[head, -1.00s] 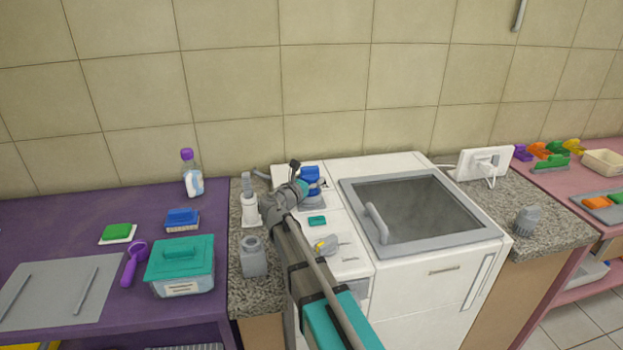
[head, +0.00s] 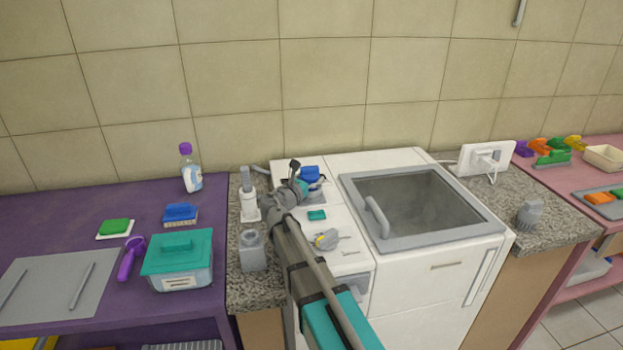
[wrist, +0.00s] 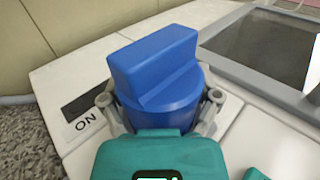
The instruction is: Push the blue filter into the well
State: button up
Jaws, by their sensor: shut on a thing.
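The blue filter (head: 311,174) is upright at the back left of the white cooler's top. The wrist view shows the filter (wrist: 155,75) up close, a round body with a raised bar-shaped grip on top. My gripper (head: 301,186) is at the filter, with one grey finger on each side of its round body in the wrist view (wrist: 160,108). The fingers are closed against it. The grey well (head: 318,197) shows only partly beneath the filter. My gripper and the filter hide its opening, so the exact depth of the filter cannot be seen.
The white cooler (head: 420,262) has a grey-framed lid (head: 410,240) to the right. A grey-white bottle (head: 249,205) and a grey container (head: 252,250) stand left of my arm.

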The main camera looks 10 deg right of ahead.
jog(key=shift+f+b, duration=0.35)
jog(key=shift+f, duration=0.1)
jog(key=o, duration=1)
jog(key=shift+c, duration=0.2)
notch_tip(320, 180, up, 10)
jog(key=p, duration=1)
jog(key=shift+s+a, duration=0.1)
jog(key=shift+s, duration=0.05)
dwell(0.8)
